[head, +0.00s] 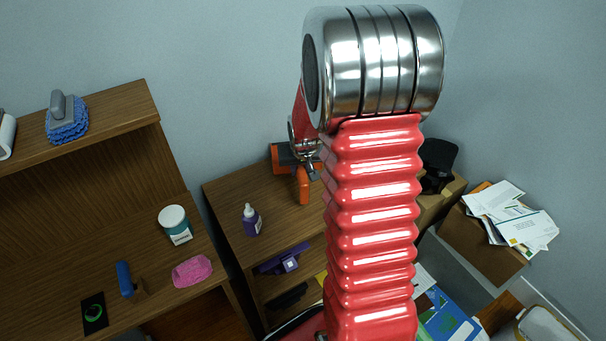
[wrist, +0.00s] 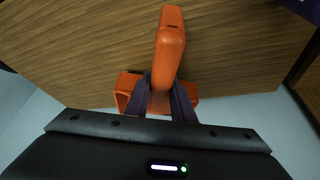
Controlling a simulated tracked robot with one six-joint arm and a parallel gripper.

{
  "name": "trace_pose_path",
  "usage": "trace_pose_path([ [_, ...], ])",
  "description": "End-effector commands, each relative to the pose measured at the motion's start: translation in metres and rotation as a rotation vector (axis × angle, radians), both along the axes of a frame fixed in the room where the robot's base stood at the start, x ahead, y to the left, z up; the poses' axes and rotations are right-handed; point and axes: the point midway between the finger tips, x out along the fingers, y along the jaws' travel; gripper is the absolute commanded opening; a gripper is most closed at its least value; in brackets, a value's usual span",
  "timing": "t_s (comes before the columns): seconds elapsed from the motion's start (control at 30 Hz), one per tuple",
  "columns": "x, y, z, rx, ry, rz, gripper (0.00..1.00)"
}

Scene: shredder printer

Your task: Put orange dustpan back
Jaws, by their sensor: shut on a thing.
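The orange dustpan (head: 303,188) is at the back of the small wooden cabinet's top (head: 232,188) in the head view, partly hidden behind my red arm. In the wrist view the dustpan (wrist: 170,45) has its handle pointing up the picture over the wood surface. My gripper's two dark fingers (wrist: 165,100) are closed on either side of the handle near its base; the gripper (head: 308,165) shows only partly in the head view. I cannot tell whether the dustpan touches the cabinet top.
A purple bottle (head: 251,219) stands on the same cabinet top. At right is a box of papers (head: 485,240) by the wall.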

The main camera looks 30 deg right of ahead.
Motion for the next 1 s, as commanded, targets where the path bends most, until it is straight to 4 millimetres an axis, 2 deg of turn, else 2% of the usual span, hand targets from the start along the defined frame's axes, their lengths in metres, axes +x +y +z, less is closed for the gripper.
trace_pose_path([
  [0.23, 0.001, 0.000, -0.030, 0.000, 0.001, 0.001, 0.00],
  [0.67, 0.004, 0.000, -0.035, 0.000, 0.000, 0.000, 0.00],
  [0.7, 0.004, 0.000, -0.036, 0.000, 0.001, 0.000, 0.22],
  [0.93, 0.004, 0.000, -0.036, 0.000, 0.001, 0.000, 0.39],
  [1.0, 0.004, 0.000, -0.036, 0.000, 0.001, 0.000, 0.40],
])
